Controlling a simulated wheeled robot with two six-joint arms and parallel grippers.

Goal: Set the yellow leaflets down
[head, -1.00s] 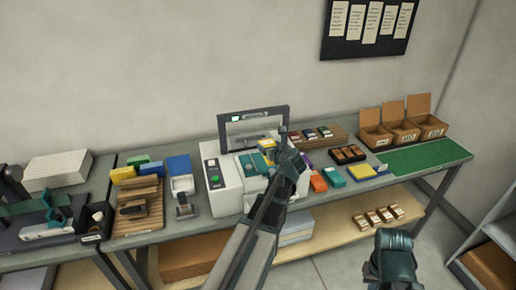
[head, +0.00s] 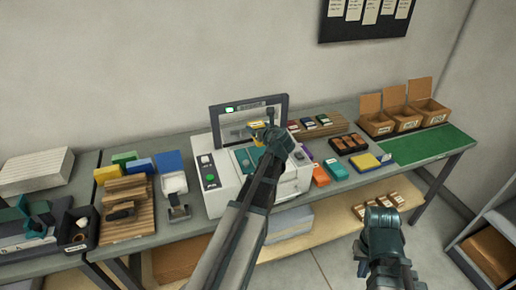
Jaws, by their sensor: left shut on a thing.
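My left gripper (head: 268,136) is over the white press-like machine (head: 212,170), in front of its upright dark frame. It is shut on a small yellow thing, which looks like the yellow leaflets (head: 257,126). They are mostly hidden by the gripper and appear raised above the machine's teal bed (head: 243,158). My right gripper (head: 383,216) is in front of the table, over the floor side. Its fingers do not show clearly.
A yellow-topped blue block (head: 366,161) lies on the table right of the machine, beside orange and teal blocks. Open cardboard boxes (head: 405,118) stand at the back right. The green mat (head: 432,145) is bare. A wooden rack (head: 125,190) stands left.

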